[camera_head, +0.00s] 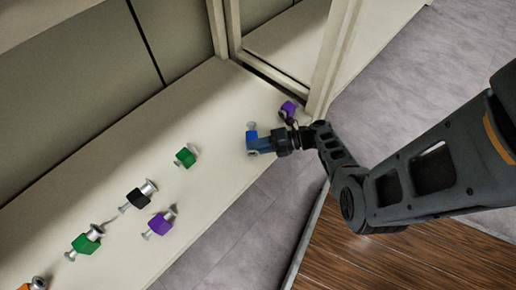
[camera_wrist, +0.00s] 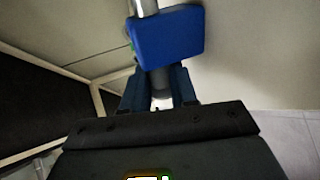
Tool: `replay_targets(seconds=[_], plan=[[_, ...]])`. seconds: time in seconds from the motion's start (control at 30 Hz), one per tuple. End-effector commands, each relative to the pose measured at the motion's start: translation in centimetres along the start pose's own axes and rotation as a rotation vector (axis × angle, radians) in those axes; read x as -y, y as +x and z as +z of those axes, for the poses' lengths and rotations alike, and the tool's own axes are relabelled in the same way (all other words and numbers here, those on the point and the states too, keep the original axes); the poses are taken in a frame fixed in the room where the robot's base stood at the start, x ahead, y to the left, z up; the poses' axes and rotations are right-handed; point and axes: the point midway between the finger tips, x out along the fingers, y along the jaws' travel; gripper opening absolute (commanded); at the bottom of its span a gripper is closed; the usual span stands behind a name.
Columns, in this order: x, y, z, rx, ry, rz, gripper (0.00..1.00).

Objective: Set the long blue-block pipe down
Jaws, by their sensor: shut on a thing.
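The long blue-block pipe (camera_wrist: 168,38) is in my gripper in the wrist view, a blue block with a grey metal pipe through it. The fingers close on the pipe just below the block. In the head view the blue-block pipe (camera_head: 252,136) shows at the end of my arm, over the right part of the cream counter (camera_head: 215,110). My gripper (camera_head: 268,145) is shut on it. The fingertips (camera_wrist: 160,88) show on either side of the pipe in the wrist view. I cannot tell whether the pipe touches the counter.
A purple-block pipe (camera_head: 288,109) stands close behind my gripper, near the cabinet frame post (camera_head: 320,90). Green (camera_head: 186,156), black (camera_head: 138,197), purple (camera_head: 160,223), another green (camera_head: 86,242) and orange (camera_head: 32,284) pieces lie to the left. Counter between the green piece and my gripper is bare.

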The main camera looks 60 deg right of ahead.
Motion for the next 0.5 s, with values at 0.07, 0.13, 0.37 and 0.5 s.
replay_targets(seconds=[0.07, 0.13, 0.37, 0.5], plan=[[-0.21, -0.06, 0.07, 0.000, -0.002, 0.001, 0.00], [-0.21, -0.06, 0.06, 0.000, -0.002, 0.001, 0.00], [0.04, 0.00, 0.01, 0.000, -0.001, 0.000, 0.36], [0.04, 0.00, 0.01, 0.000, -0.001, 0.000, 0.49]])
